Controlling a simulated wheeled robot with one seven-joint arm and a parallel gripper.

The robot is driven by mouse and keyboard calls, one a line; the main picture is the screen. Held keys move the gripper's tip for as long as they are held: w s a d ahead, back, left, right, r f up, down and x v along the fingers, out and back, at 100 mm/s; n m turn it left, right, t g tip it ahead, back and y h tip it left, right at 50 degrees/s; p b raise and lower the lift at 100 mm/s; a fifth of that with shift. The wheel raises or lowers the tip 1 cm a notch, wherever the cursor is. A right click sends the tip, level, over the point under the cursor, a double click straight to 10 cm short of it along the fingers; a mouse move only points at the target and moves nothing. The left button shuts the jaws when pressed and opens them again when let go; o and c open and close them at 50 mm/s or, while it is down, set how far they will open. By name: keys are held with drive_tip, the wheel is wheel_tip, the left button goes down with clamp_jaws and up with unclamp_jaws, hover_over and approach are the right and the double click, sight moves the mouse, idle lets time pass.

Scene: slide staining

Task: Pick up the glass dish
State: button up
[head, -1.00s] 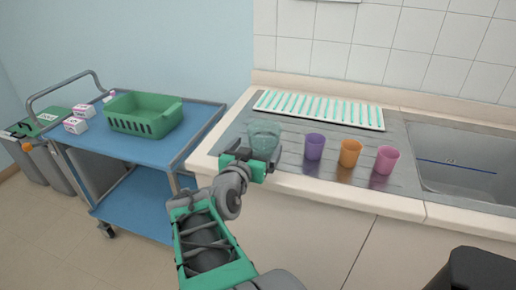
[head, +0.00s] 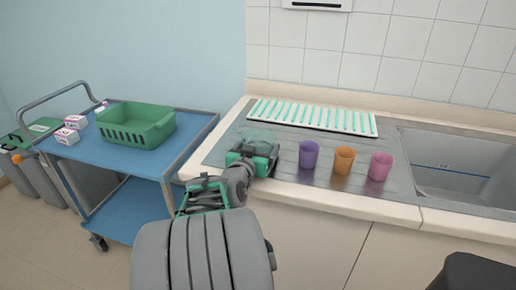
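The glass dish (head: 257,136) is clear and faintly green. It stands on the grey ribbed drainboard (head: 225,149), left of the cups, in the head view. My gripper (head: 262,154) is right at the near side of the dish and covers its lower part. I cannot tell whether the fingers are around the dish or only beside it, or how wide they are apart.
Purple (head: 309,154), orange (head: 343,160) and pink (head: 381,166) cups stand right of my gripper. A white rack with green strips (head: 310,117) lies behind. The sink (head: 455,175) is far right. A blue trolley (head: 85,148) with a green basket (head: 136,125) stands left.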

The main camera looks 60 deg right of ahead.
drive_tip(key=c, duration=1.1)
drive_tip(key=shift+r, duration=0.1)
drive_tip(key=shift+c, duration=0.2)
